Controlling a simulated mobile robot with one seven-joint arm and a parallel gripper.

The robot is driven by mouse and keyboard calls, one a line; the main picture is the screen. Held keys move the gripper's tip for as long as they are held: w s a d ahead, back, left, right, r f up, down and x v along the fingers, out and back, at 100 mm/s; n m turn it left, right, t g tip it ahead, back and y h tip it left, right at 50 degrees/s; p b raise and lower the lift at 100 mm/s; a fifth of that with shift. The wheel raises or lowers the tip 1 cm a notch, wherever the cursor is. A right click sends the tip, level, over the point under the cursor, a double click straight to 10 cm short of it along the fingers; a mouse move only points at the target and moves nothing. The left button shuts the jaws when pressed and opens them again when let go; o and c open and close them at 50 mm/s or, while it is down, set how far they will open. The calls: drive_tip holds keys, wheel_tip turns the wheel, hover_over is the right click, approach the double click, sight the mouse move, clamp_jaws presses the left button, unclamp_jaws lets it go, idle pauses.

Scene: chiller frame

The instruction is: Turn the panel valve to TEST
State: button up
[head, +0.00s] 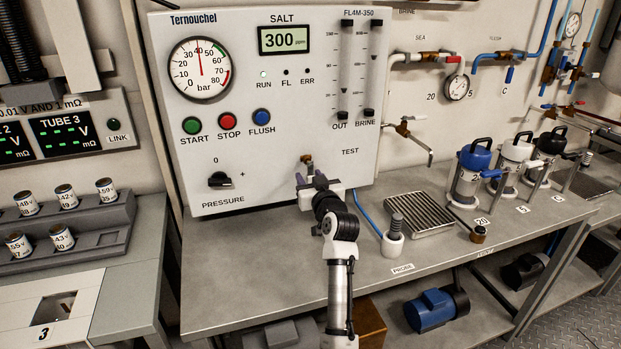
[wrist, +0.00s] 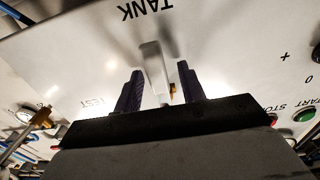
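The panel valve has a pale lever (wrist: 152,62) in the wrist view, with a small brass part (wrist: 173,90) beside it. The lever's far end lies close to the upside-down word TANK (wrist: 147,9), away from the word TEST (wrist: 97,102). My gripper (wrist: 160,85) has its two dark purple fingers apart, one on each side of the lever, with gaps visible. In the head view my gripper (head: 311,181) is at the panel's lower right, just left of and below TEST (head: 350,151). It hides most of the valve there; a brass bit (head: 306,159) shows above.
The white panel (head: 240,165) carries a pressure knob (head: 219,180) and START, STOP and FLUSH buttons to the left. A blue hose (head: 367,207), a probe in a white holder (head: 394,238) and a drip grate (head: 420,214) are to the right. The bench front is mostly clear.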

clamp_jaws()
